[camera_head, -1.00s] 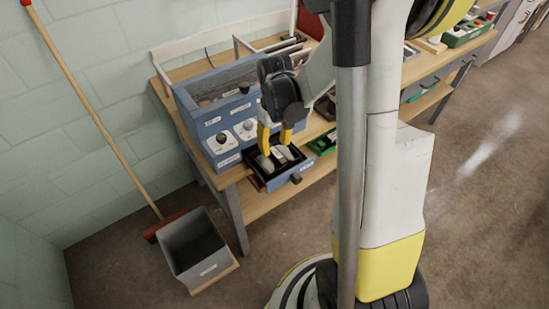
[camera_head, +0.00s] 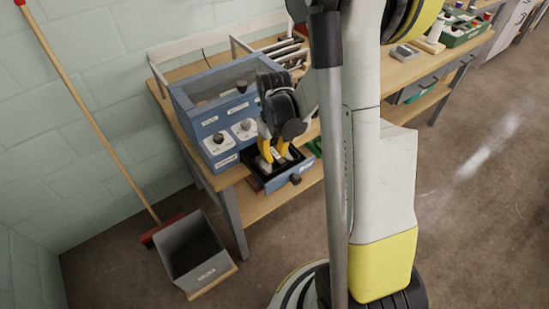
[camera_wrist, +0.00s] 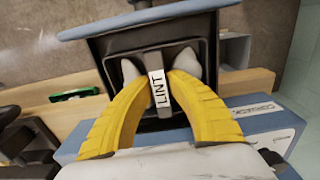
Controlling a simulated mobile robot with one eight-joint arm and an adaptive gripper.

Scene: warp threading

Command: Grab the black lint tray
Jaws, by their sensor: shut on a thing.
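The black lint tray (camera_wrist: 196,53) sits in the pulled-out blue-fronted drawer (camera_head: 297,181). A middle bar labelled LINT (camera_wrist: 158,88) stands up in it, with pale grey lint on both sides. My gripper (camera_wrist: 157,80) has its yellow fingers shut on this bar, one on each side, in the wrist view. In the head view my gripper (camera_head: 273,163) points down into the drawer, and its fingers partly hide the tray. The tray still lies within the drawer; I cannot tell whether it is lifted at all.
The drawer belongs to a blue machine with a clear top (camera_head: 222,90) on a wooden workbench (camera_head: 240,172). A grey bin (camera_head: 192,252) stands on the floor at the left, near a red broom (camera_head: 160,229). A green item (camera_wrist: 75,95) lies beside the drawer. Floor at right is clear.

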